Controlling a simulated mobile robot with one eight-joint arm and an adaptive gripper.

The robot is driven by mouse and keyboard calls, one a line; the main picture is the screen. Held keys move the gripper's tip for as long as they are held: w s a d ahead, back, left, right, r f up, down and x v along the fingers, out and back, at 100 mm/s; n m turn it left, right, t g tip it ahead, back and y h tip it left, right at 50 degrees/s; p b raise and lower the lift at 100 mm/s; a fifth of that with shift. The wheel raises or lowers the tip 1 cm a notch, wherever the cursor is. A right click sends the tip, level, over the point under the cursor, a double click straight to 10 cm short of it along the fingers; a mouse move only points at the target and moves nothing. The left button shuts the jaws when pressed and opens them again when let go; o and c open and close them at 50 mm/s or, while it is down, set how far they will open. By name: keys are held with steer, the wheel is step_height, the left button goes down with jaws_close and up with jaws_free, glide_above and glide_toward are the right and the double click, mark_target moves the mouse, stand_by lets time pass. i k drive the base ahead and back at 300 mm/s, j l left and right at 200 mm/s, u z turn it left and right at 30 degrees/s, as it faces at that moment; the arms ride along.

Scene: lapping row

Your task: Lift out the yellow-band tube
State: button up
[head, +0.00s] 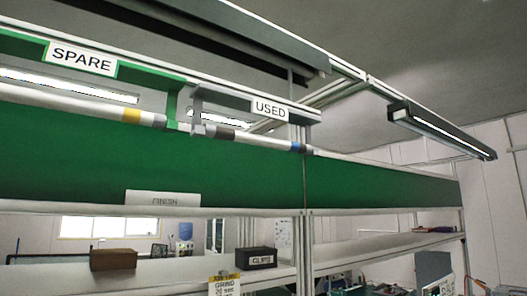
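The tube with the yellow band (131,115) lies horizontally along the green holder marked SPARE (150,76), in the upper left of the head view. It is pale grey with a dark grey end near the holder's right bracket. Its left part runs out of the picture. My gripper is not in view.
A grey holder marked USED (238,100) sits to the right, with a tube with a blue band (297,147) below it. A green panel (380,180) runs behind.

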mark_target(8, 93)
steer(key=u, duration=1.65)
